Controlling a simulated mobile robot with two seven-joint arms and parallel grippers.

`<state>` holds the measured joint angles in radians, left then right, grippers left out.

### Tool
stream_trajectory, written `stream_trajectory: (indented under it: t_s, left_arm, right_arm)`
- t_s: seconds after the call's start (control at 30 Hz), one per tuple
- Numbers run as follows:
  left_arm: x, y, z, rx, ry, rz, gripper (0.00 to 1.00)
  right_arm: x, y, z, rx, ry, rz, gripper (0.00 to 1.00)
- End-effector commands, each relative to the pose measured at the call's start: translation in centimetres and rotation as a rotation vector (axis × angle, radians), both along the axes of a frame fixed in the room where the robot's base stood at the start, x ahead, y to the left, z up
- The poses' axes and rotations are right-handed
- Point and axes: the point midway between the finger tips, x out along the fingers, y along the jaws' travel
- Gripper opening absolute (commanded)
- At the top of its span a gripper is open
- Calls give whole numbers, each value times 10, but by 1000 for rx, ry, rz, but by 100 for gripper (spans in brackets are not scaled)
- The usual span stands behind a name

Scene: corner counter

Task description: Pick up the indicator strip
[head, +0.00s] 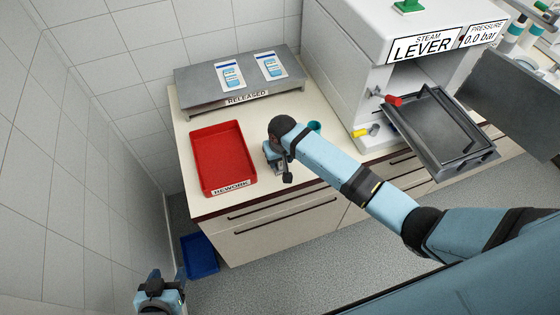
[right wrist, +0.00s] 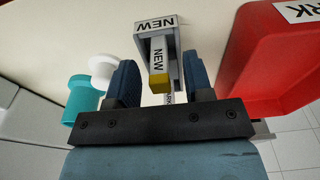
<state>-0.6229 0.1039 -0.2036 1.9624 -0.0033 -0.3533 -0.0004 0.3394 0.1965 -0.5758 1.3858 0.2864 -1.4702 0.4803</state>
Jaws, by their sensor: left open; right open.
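In the right wrist view a grey holder (right wrist: 158,30) marked "NEW" stands on the counter. A narrow grey piece marked "NEW" with a yellow block (right wrist: 159,83) at its near end reaches between my right fingers. I cannot tell for sure which part is the indicator strip. My right gripper (right wrist: 162,76) is open, one blue finger on each side of the yellow block, with gaps visible. In the head view my right gripper (head: 279,163) is low over the counter beside the red tray, and the holder is mostly hidden. My left gripper (head: 160,287) is open and empty at the bottom left, away from the counter.
A red "REWORK" tray (head: 193,160) lies left of my right gripper. A teal cup (right wrist: 80,97) and a white round item (right wrist: 102,69) are on the other side. A grey "RELEASED" shelf (head: 205,98) with two pouches stands behind. The steam machine (head: 345,45) is right, its tray (head: 465,150) extended.

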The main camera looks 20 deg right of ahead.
Motion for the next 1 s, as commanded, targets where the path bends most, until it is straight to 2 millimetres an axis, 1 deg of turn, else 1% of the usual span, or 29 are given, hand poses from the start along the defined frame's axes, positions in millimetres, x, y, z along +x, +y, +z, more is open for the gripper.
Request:
stream_trajectory:
  t_s: [0.17, 0.2, 0.27, 0.3, 0.4, 0.77, 0.87, 0.97, 1.0]
  left_arm:
    - [1, 1, -3, 2, 3, 3, 57]
    - [1, 1, -3, 2, 3, 2, 57]
    - [1, 2, -3, 3, 2, 2, 57]
    - [1, 2, -2, 4, 2, 3, 57]
    - [2, 3, -1, 5, 0, 2, 57]
    - [1, 2, 1, 4, -5, 0, 57]
    - [1, 2, 0, 5, -3, -2, 57]
    - [0, 2, -2, 8, -4, -6, 57]
    - [-1, 1, -3, 9, -4, -8, 57]
  right_arm:
    - [0, 0, 0, 0, -1, 1, 47]
    - [0, 0, 0, 0, -1, 1, 44]
    - [0, 0, 0, 0, -1, 1, 31]
    - [0, 0, 0, 1, -1, 1, 22]
    - [0, 0, 0, 1, 0, 1, 0]
    - [0, 0, 2, 1, -1, 1, 0]
    - [1, 1, 8, 1, -2, 1, 0]
    - [1, 1, 19, 2, -3, 1, 0]
    - [1, 1, 26, 2, -4, 1, 0]
